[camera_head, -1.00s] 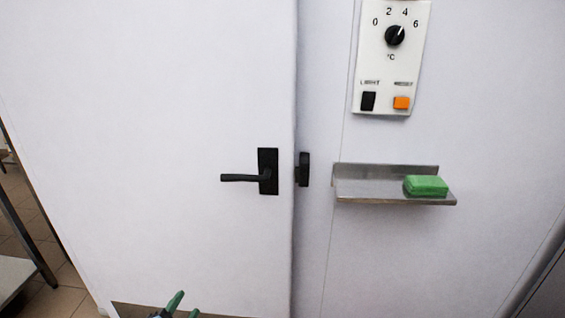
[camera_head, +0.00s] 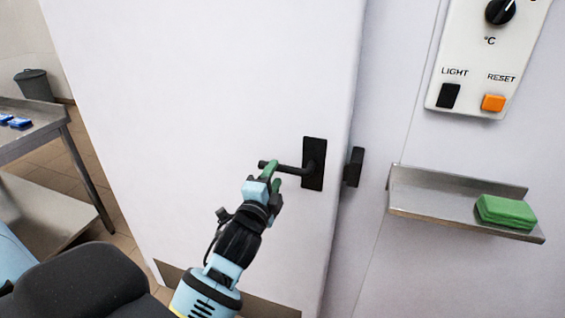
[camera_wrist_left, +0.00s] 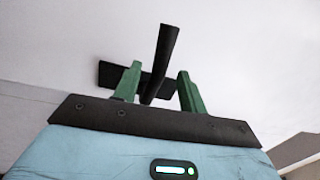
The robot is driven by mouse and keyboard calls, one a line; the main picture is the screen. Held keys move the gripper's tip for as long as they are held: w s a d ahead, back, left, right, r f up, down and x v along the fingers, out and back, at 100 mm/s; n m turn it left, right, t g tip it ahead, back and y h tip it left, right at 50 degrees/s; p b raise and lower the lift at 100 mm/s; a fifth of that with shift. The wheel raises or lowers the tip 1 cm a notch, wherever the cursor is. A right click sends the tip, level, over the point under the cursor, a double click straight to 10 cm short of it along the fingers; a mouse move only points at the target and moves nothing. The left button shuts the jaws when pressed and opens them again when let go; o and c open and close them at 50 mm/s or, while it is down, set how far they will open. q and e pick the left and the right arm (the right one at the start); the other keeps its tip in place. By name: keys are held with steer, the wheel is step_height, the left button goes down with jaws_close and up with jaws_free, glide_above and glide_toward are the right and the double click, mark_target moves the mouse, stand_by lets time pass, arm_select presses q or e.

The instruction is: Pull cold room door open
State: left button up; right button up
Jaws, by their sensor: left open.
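The cold room door (camera_head: 200,90) is a large white panel. Its black lever handle (camera_head: 290,168) sits on a black plate near the door's right edge. My left gripper (camera_head: 272,172) is at the lever, with its green fingers around the outer part of the bar. In the left wrist view, the black lever (camera_wrist_left: 162,62) runs between the two green fingers of my left gripper (camera_wrist_left: 157,88), which are apart, with gaps on both sides. The black latch piece (camera_head: 353,167) is on the frame beside the door. My right gripper is not in view.
A metal shelf (camera_head: 430,202) with a green block (camera_head: 506,211) juts from the wall at right. Above it is a control panel (camera_head: 470,60) with a knob and buttons. A metal table (camera_head: 40,125) and a dark bin (camera_head: 34,84) stand at left.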

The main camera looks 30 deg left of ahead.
arm_select(q)
steer(key=shift+x, duration=2.95)
jaws_close()
